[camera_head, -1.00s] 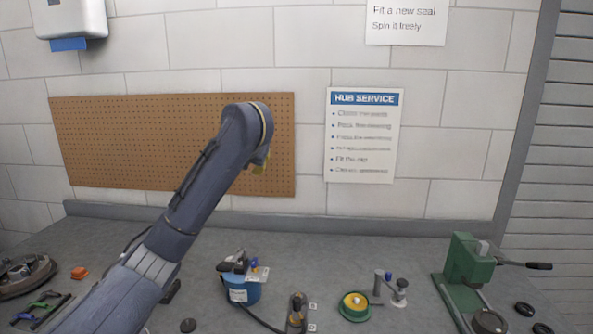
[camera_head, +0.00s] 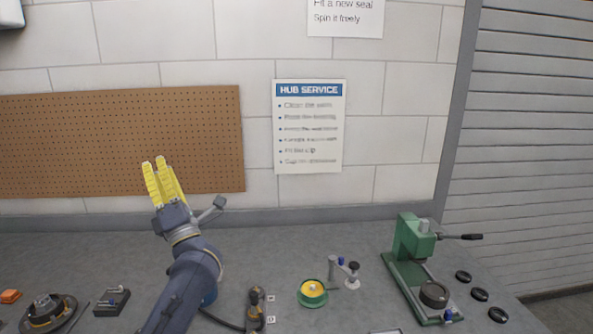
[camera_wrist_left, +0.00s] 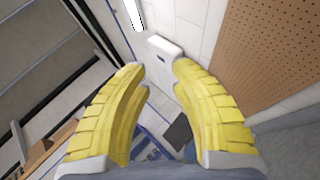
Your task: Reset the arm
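My left gripper (camera_head: 160,180) rises from the lower left in the head view, with its yellow fingers pointing up in front of the pegboard. In the left wrist view its two yellow fingers (camera_wrist_left: 158,90) stand apart with nothing between them, so it is open and empty. My right gripper is not in view.
On the bench (camera_head: 300,250) are a green press (camera_head: 410,255), several black rings (camera_head: 480,294), a green-and-yellow round part (camera_head: 312,289), a small post stand (camera_head: 345,270) and a hub disc (camera_head: 48,312). The pegboard (camera_head: 100,130) hangs behind. The bench's back strip is mostly clear.

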